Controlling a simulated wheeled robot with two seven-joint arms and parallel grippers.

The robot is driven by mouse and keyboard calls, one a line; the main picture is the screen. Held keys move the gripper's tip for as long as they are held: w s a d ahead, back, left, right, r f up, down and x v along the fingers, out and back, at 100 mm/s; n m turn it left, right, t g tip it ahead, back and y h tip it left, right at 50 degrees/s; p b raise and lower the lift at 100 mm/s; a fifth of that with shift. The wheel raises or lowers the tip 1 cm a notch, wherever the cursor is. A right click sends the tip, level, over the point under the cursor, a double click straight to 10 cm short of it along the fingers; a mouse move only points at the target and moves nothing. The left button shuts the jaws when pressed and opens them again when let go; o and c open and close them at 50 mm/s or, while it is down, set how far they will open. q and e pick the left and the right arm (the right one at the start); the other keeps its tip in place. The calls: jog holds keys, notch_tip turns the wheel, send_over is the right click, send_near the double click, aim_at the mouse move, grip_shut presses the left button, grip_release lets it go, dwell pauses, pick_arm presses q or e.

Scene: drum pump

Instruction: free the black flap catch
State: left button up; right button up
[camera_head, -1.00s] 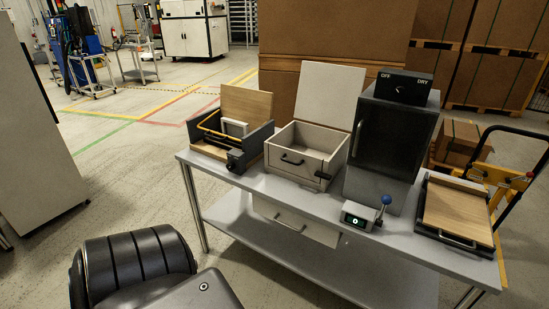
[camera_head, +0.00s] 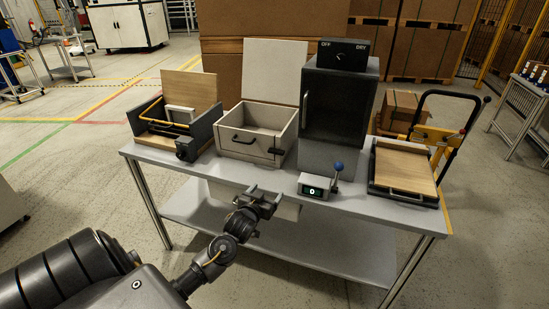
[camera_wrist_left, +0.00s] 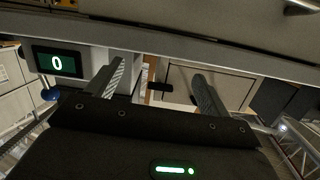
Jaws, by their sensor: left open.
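The black flap catch (camera_head: 277,151) sits at the right edge of the front of a beige box (camera_head: 240,147), which has a black handle on its front and its lid standing open. My left gripper (camera_head: 264,193) is open and empty. In the head view it appears below the box, by the table's front edge. In the left wrist view the jaws (camera_wrist_left: 157,72) are spread apart, and a small black piece, which looks like the catch (camera_wrist_left: 160,87), shows between them beyond the tips. My right gripper is not in view.
A counter box (camera_head: 315,187) with a blue-knobbed lever stands right of the beige box, in front of a dark-doored cabinet (camera_head: 336,105). A grey tray with a yellow bar (camera_head: 165,127) is at left, a wooden board (camera_head: 404,168) at right. A drawer (camera_head: 287,209) hangs under the table (camera_head: 370,206).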

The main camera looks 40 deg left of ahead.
pick_arm(q)
jog(key=t+y, duration=0.1)
jog(key=t, duration=0.1)
send_near(275, 152)
jog(key=shift+n, duration=0.4)
jog(key=x, duration=0.9)
jog(key=shift+w+f, duration=0.1)
jog(key=shift+w, duration=0.15)
jog(key=shift+c, duration=0.3)
jog(key=shift+p, duration=0.3)
jog(key=c, duration=0.9)
